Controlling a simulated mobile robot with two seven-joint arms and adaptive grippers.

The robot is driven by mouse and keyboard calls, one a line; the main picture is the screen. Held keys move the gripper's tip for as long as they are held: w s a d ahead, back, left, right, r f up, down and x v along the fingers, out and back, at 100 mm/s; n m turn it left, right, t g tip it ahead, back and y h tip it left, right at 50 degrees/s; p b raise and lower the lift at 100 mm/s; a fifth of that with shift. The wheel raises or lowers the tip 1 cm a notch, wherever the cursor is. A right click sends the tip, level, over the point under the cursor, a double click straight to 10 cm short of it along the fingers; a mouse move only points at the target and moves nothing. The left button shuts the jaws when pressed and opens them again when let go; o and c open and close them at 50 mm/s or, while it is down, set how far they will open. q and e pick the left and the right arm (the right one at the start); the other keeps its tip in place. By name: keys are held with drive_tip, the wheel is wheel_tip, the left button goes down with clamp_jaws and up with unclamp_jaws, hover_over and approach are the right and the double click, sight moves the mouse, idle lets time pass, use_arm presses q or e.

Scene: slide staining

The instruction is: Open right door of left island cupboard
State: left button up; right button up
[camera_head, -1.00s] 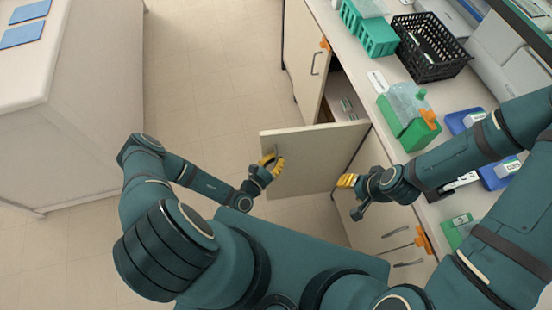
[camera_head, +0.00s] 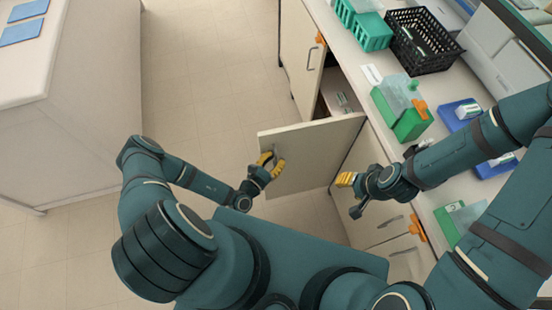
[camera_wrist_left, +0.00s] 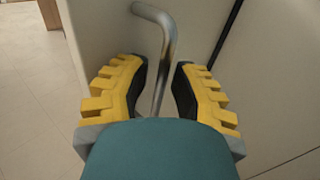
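The cupboard door (camera_head: 312,152) stands swung out from the island, its panel jutting into the aisle. The dark cupboard opening with a few items on a shelf (camera_head: 342,98) shows behind it. My left gripper (camera_head: 268,166) is at the door's free edge. In the left wrist view the metal door handle (camera_wrist_left: 165,45) passes between the two yellow fingers (camera_wrist_left: 161,90). The fingers are apart, with a gap visible on the handle's right side. My right gripper (camera_head: 345,180) is beside the door's hinge side near the cupboard front; its opening is too small to judge.
A neighbouring cupboard door (camera_head: 300,55) is closed. The countertop holds a black basket (camera_head: 422,42), green racks (camera_head: 365,28), a green box (camera_head: 405,115) and blue trays (camera_head: 462,115). Drawers with handles (camera_head: 390,225) lie below right. The floor (camera_head: 205,85) to the left is clear.

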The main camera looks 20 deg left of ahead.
use_arm(q)
drive_tip(key=shift+o, duration=0.2)
idle(0.3)
drive_tip(key=v, duration=1.2)
